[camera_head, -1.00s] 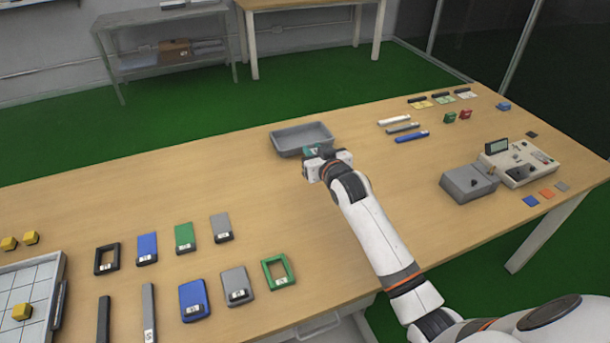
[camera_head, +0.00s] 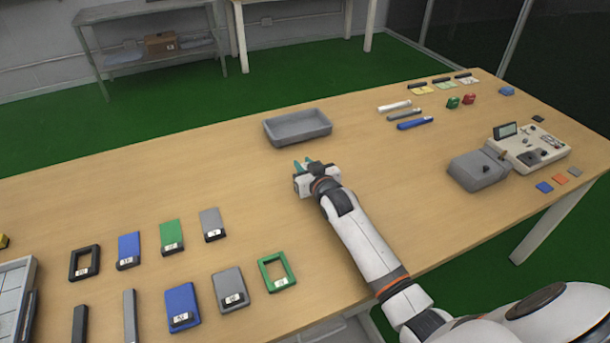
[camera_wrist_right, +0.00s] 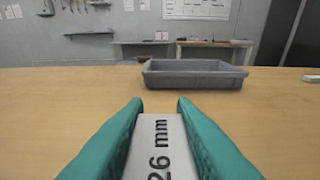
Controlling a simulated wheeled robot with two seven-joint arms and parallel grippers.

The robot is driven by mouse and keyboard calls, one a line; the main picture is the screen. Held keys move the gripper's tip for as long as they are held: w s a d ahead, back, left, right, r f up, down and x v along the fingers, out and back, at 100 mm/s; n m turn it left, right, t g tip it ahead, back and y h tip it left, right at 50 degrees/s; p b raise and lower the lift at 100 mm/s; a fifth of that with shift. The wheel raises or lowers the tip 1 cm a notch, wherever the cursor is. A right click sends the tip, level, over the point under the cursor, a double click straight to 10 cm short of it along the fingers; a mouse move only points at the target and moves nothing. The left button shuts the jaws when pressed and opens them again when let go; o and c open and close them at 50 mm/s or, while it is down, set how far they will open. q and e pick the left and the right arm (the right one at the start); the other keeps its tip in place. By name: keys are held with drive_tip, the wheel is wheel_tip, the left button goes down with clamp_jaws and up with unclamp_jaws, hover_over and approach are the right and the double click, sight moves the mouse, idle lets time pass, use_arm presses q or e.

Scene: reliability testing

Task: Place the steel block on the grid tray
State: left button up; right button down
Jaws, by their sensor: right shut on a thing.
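My right gripper (camera_head: 310,164) shows in the middle of the head view, just in front of the grey bin. Its teal fingers (camera_wrist_right: 162,120) are shut on a light grey block marked "26 mm", which I take as the steel block (camera_wrist_right: 160,145). The block lies between the fingers in the right wrist view; in the head view I cannot make it out. The grid tray (camera_head: 14,290) is cut off at the left edge of the head view, far left of the gripper. My left gripper is not in view.
An empty-looking grey bin (camera_head: 270,138) stands beyond the gripper. Blue, green, grey and black flat pieces lie in rows between the gripper and the grid tray, including a green frame (camera_head: 265,275). A device (camera_head: 530,150) and a grey box (camera_head: 478,170) stand at right. The table's centre is clear.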

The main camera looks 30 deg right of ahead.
drive_tip(key=shift+f, duration=1.45)
drive_tip(key=shift+f, duration=0.2)
drive_tip(key=c, duration=1.2)
unclamp_jaws()
